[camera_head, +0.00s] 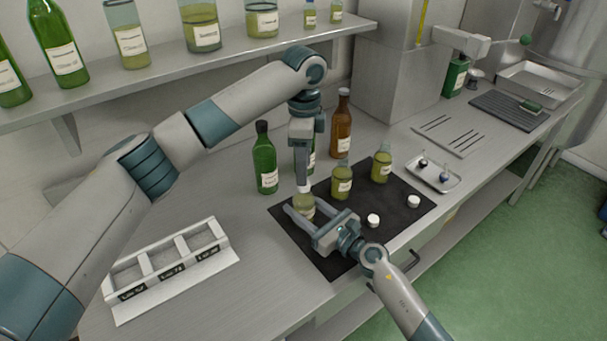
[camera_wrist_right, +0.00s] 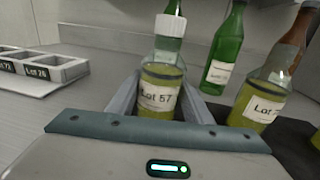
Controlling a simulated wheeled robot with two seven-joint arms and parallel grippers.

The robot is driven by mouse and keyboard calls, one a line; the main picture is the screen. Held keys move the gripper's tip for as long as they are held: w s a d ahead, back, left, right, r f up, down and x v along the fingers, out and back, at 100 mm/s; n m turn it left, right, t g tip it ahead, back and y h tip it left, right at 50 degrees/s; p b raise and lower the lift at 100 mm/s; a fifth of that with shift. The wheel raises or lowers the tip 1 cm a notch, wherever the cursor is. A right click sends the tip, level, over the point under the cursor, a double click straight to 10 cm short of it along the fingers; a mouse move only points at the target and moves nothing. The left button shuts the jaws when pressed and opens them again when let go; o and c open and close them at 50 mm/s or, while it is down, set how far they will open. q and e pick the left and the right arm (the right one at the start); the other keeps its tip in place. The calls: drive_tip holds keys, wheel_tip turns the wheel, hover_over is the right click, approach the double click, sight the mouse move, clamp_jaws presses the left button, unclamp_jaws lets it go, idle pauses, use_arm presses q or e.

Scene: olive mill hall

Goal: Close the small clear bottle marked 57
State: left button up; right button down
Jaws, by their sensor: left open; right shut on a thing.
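The small clear bottle marked Lot 57 (camera_wrist_right: 158,92) stands upright, with yellow-green liquid inside. In the head view the bottle (camera_head: 303,206) is at the left of the dark mat. My right gripper (camera_head: 305,211) is shut around its body, a finger on each side. A white cap (camera_wrist_right: 171,25) sits at the top of its neck; I cannot tell how tightly.
Two similar bottles (camera_head: 341,184) (camera_head: 381,167) stand on the mat (camera_head: 402,196), with two loose white caps (camera_head: 373,220) (camera_head: 413,201). Green (camera_head: 265,163) and brown (camera_head: 341,128) bottles stand behind. A labelled rack (camera_head: 172,262) is at left, a small tray (camera_head: 434,174) at right.

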use_arm(q)
wheel_tip(320, 180, up, 8)
drive_tip(key=shift+f, duration=0.25)
use_arm(e)
drive_tip(key=c, duration=0.8)
unclamp_jaws()
drive_tip(key=shift+c, duration=0.2)
drive_tip(key=shift+d, duration=0.1)
drive_tip(key=b+v, duration=0.3)
drive_tip(key=v, duration=1.3)
drive_tip(key=shift+s+d, duration=0.15)
drive_tip(key=shift+s, duration=0.05)
use_arm(q)
wheel_tip(320, 180, down, 3)
drive_tip(key=shift+f, duration=0.1)
use_arm(e)
drive_tip(key=shift+s+d, duration=0.3)
